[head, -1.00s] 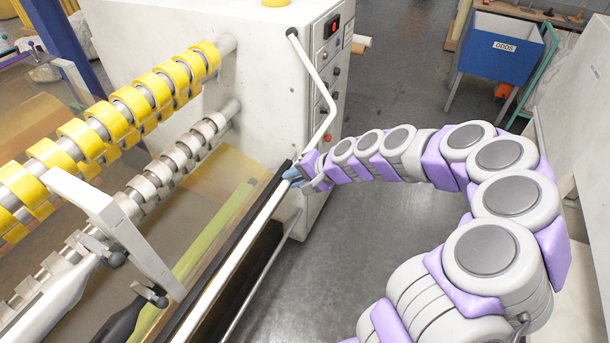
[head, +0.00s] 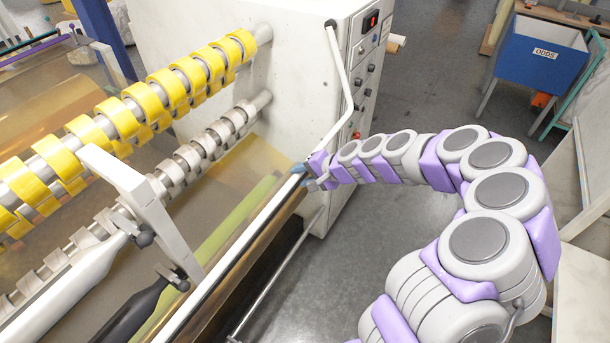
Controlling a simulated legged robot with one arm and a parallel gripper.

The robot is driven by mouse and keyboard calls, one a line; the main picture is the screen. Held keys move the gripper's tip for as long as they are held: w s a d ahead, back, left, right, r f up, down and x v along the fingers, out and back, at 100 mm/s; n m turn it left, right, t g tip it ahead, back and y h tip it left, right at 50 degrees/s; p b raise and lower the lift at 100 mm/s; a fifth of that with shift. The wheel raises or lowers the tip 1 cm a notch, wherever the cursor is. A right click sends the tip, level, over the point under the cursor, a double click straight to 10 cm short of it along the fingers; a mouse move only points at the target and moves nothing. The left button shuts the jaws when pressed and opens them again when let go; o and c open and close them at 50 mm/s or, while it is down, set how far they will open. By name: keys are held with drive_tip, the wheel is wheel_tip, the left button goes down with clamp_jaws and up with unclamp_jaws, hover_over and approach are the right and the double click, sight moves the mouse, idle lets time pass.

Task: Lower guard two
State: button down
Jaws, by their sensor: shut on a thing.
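The guard is a bent white arm (head: 347,85) on the machine's end face, running down to a long pale rail (head: 232,255) that slants to the lower left. I take this to be guard two; no label shows. My gripper (head: 305,171) is shut on the guard near its far end, where the arm meets the rail. The fingertips are small here, so the exact grip is hard to see. A brown shiny strip (head: 236,282) lies along the rail's right side.
Yellow tape rolls (head: 143,105) sit on an upper shaft, with pale cores (head: 190,158) on a lower shaft. The white machine housing (head: 225,50) carries a red switch (head: 371,20). A blue bin (head: 541,50) stands at the back right. Grey floor (head: 400,230) is clear beside the machine.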

drive_tip(key=c, duration=1.1)
unclamp_jaws()
drive_tip(key=shift+s+a+f, duration=0.1)
drive_tip(key=shift+s+f, duration=0.15)
drive_tip(key=shift+f, duration=0.3)
drive_tip(key=shift+o, duration=0.6)
drive_tip(key=shift+w, duration=0.15)
drive_tip(key=shift+w+d+r, duration=0.15)
drive_tip(key=shift+d, duration=0.05)
drive_tip(key=shift+w+r, duration=0.1)
drive_tip(key=shift+d+r, duration=0.15)
drive_tip(key=p+v, duration=0.1)
drive_tip(key=v, duration=1.6)
